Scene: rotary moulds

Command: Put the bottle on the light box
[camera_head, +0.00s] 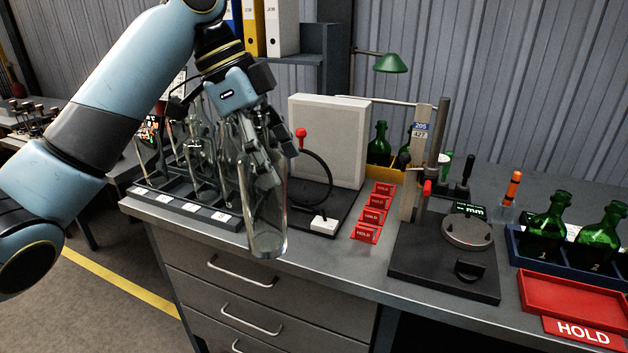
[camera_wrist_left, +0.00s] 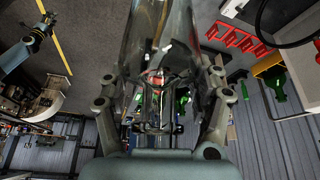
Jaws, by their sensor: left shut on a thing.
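My left gripper (camera_head: 262,150) is shut on a clear glass bottle (camera_head: 266,218). The bottle hangs nearly upright, its base in front of the bench's front edge in the head view. In the left wrist view the bottle (camera_wrist_left: 160,35) fills the space between the two fingers (camera_wrist_left: 160,95). The light box, a pale upright panel (camera_head: 325,125) on a dark base (camera_head: 330,210), stands to the right of the bottle. A small white block (camera_head: 324,225) sits at the front of that base. My right gripper is not in view.
A dark rack (camera_head: 185,207) with several clear bottles stands left of the held bottle. A gauge stand (camera_head: 440,265), red HOLD cards (camera_head: 372,215), a red tray (camera_head: 575,298) and green bottles (camera_head: 545,230) are to the right. A red-knobbed lever (camera_head: 301,133) and dark ring stand by the panel.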

